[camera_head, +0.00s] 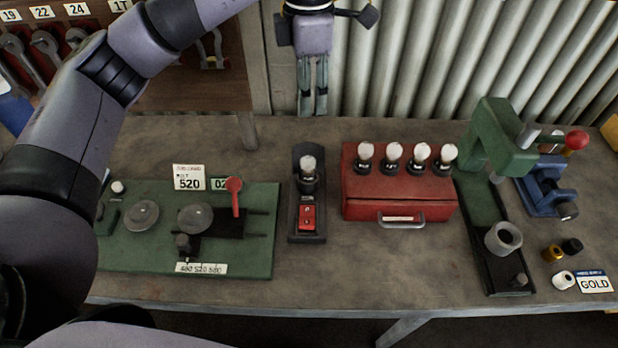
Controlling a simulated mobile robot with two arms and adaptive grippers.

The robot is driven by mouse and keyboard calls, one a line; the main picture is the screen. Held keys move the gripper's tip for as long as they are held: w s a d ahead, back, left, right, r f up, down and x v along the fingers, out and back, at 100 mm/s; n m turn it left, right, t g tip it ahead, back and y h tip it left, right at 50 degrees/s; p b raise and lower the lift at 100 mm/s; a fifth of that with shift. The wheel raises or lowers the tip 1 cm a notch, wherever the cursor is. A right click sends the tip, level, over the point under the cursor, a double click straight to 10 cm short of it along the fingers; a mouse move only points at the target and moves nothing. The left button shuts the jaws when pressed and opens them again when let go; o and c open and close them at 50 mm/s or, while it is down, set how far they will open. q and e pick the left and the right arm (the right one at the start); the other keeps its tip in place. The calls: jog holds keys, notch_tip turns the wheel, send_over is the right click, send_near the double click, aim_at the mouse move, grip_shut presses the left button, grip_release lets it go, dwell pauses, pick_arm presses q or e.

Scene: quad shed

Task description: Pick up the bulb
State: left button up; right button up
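One bulb (308,164) with a pale globe stands upright in a socket on a narrow black stand (297,222) with a red switch. Several similar bulbs, one of them at the left end (365,152), stand in a row on a red box (362,200) to the right. My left gripper (312,114) points down above and behind the single bulb, apart from it. Its two fingers hang close together with only a narrow gap seen, and hold nothing visible; whether they are shut is unclear. My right gripper is not in view.
A green board (130,255) with discs and a red lever (234,190) lies at left. A green press (490,140), a blue vise (545,188) and small rings stand at right. Corrugated metal (430,70) closes the back. The bench front (380,265) is clear.

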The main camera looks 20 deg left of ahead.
pick_arm(q)
jog(key=f, duration=0.1)
jog(key=p, duration=0.3)
send_near(308, 157)
notch_tip(308, 157, down, 5)
jog(key=shift+s+d+f, duration=0.1)
jog(key=shift+s+d, duration=0.05)
jog(key=shift+f, duration=0.35)
notch_tip(308, 157, down, 5)
jog(key=p, duration=0.3)
jog(key=shift+r+p, duration=0.15)
jog(key=shift+p, duration=0.15)
jog(key=shift+a+f, duration=0.2)
jog(key=shift+f, duration=0.2)
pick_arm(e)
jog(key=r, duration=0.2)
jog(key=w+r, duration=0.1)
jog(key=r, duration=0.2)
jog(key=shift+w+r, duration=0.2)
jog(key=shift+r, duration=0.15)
pick_arm(q)
jog(key=shift+c, duration=0.2)
grip_shut()
